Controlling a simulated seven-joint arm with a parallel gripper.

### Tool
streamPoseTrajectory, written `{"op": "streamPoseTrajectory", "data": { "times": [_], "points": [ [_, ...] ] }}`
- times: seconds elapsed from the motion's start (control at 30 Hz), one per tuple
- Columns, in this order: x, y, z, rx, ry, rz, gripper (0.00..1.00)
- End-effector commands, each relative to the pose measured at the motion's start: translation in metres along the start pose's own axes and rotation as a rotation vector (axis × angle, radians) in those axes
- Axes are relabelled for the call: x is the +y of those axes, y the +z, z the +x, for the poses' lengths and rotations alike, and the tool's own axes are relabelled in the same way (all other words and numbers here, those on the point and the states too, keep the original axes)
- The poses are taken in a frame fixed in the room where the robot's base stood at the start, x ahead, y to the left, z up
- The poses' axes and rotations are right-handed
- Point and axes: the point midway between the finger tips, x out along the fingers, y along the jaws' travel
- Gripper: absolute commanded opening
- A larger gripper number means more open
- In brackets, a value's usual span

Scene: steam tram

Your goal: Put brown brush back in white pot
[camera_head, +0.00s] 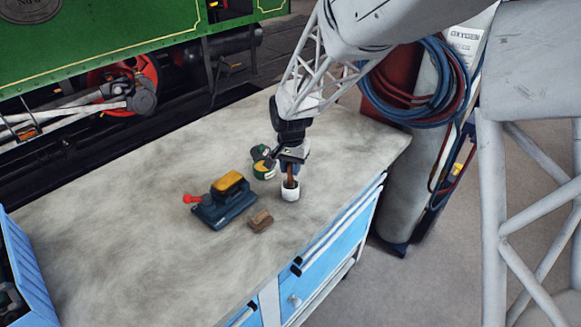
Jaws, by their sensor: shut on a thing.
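The white pot (290,193) stands upright on the worktop near its right front edge. The brown brush (290,175) is upright, with its lower end inside the pot's mouth. My gripper (291,165) points down right above the pot and is shut on the brush's upper part. The brush's lower end is hidden by the pot wall, so I cannot tell whether it touches the bottom.
A blue sander-like tool (222,205) with a yellow top and red knob lies left of the pot. A small brown block (260,221) is in front. Green-and-yellow round items (263,166) sit close behind-left. The left worktop (110,220) is clear.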

Motion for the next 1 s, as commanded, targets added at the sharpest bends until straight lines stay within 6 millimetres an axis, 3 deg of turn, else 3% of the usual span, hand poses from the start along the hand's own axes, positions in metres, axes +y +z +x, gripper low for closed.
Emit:
{"op": "streamPoseTrajectory", "data": {
  "times": [0.5, 0.53, 0.67, 1.0],
  "points": [
    [-0.0002, -0.0003, 0.0063, 0.001, -0.001, 0.000, 0.03],
    [-0.0002, -0.0003, 0.0059, 0.001, -0.001, 0.000, 0.31],
    [-0.0002, -0.0003, 0.0058, 0.001, -0.001, 0.000, 0.51],
    [-0.0002, -0.0003, 0.0049, 0.001, -0.001, 0.000, 0.52]
  ]
}}
